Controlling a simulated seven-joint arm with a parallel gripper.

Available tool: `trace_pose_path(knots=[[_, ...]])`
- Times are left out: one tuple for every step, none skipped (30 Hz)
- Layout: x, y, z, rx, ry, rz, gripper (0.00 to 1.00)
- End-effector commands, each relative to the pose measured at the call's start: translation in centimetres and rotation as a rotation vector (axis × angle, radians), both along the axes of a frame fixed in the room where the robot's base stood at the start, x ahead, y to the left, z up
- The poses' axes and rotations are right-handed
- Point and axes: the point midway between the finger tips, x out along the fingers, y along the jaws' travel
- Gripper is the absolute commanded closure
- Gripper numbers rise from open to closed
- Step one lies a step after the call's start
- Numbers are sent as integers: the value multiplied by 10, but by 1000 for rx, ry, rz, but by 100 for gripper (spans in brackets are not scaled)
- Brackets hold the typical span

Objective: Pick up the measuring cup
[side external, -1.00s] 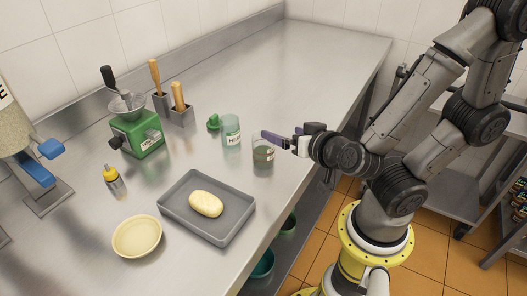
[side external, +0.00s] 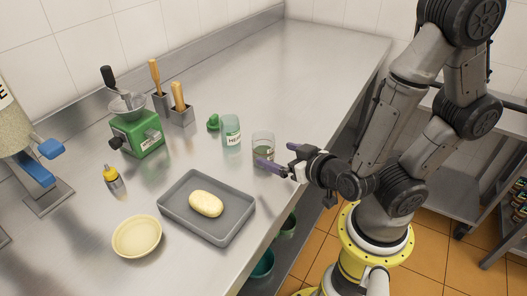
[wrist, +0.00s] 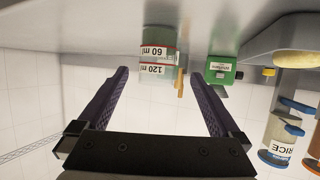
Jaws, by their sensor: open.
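The measuring cup (side external: 263,148) is a clear glass cup standing upright near the counter's front edge. In the wrist view, which appears upside down, the cup (wrist: 157,53) carries red lines and 60 ml and 120 ml marks. My gripper (side external: 280,157) is beside the cup on its right, with its purple fingers spread. In the wrist view, the gripper (wrist: 158,76) is open and empty, and the cup appears ahead, framed between the fingers. I cannot tell whether the near finger touches the cup.
A green-lidless jar (side external: 231,132) stands just behind-left of the cup, with a green lid (side external: 214,122) nearby. A grey tray (side external: 236,222) with a yellow block (side external: 206,203) lies at front left. A yellow bowl (side external: 137,237) and a green grinder (side external: 137,133) stand further left. The back right counter is clear.

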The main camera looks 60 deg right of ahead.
Motion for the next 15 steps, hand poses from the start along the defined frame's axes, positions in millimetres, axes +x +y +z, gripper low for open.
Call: trace_pose_path(knots=[[4, -3, -1, -3, -1, -6, 0], [6, -3, -2, -4, -1, -6, 0], [8, -4, -3, -3, -2, -6, 0], [10, -5, -4, -4, -2, -6, 0], [12, -6, -5, -4, -1, -6, 0], [14, -7, -6, -3, -1, -6, 0], [16, -8, -7, -3, -1, -6, 0], [18, -9, -8, -3, 0, -6, 0], [21, -10, -10, -2, 2, -6, 0], [22, -11, -11, 0, 2, -6, 0], [25, -12, -11, 2, 0, -5, 0], [29, -13, -13, 1, 1, -6, 0], [31, -14, -14, 1, 1, -7, 0], [34, -14, -15, 1, 0, -5, 0], [36, -16, -16, 1, 1, -4, 0]])
